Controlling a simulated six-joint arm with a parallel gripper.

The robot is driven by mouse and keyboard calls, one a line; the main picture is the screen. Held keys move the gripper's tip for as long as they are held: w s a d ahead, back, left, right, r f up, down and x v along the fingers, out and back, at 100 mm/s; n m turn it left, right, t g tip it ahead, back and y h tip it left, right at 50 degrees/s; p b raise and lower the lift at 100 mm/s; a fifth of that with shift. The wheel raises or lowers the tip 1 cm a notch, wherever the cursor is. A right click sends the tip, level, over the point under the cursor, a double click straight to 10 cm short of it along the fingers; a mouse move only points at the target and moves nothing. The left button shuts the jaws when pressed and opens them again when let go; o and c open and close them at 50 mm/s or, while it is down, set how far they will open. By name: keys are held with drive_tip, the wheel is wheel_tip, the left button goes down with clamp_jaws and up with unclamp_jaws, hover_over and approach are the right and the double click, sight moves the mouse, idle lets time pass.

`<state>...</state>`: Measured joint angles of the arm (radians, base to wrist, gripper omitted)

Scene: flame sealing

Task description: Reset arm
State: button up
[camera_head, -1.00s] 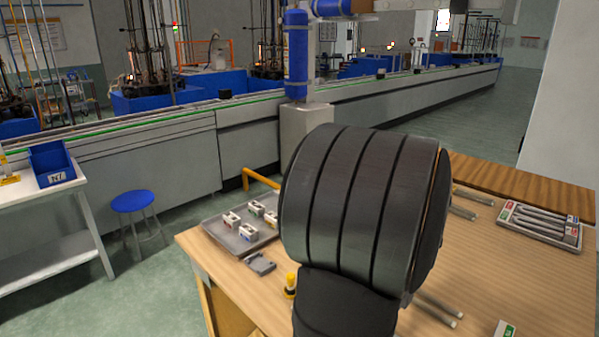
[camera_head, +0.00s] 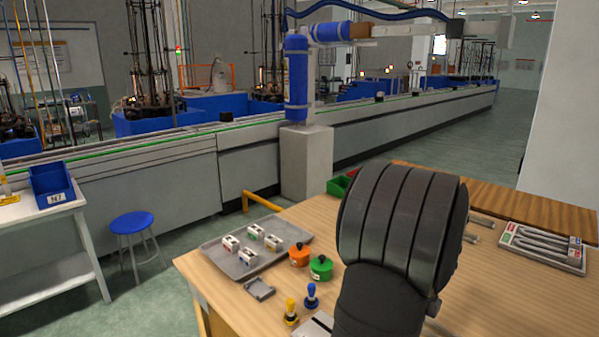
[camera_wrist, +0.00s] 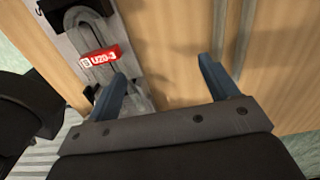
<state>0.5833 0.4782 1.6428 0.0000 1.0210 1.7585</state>
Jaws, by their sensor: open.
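My gripper (camera_wrist: 160,80) is in the wrist view, its two blue-grey fingers wide apart with nothing between them. It points down over the wooden table. A bent U-shaped tube (camera_wrist: 88,22) with a red U20-3 label (camera_wrist: 103,57) lies on a grey holder by the left finger. The left finger overlaps that holder in the picture; I cannot tell whether they touch. In the head view my dark, ribbed arm rises over the wooden table (camera_head: 505,295) right of centre. It hides part of the tabletop, and my gripper does not show there.
At the table's left are a grey tray (camera_head: 222,268) with several small white blocks, an orange pot (camera_head: 299,257), a green pot (camera_head: 321,267), and yellow (camera_head: 291,311) and blue (camera_head: 311,296) small items. A rack of tubes (camera_head: 543,248) lies at the right.

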drive_tip(key=w+a+f, duration=0.2)
drive_tip(key=w, duration=0.1)
drive_tip(key=w+f, duration=0.1)
drive_tip(key=shift+w+a, duration=0.15)
drive_tip(key=shift+a, duration=0.25)
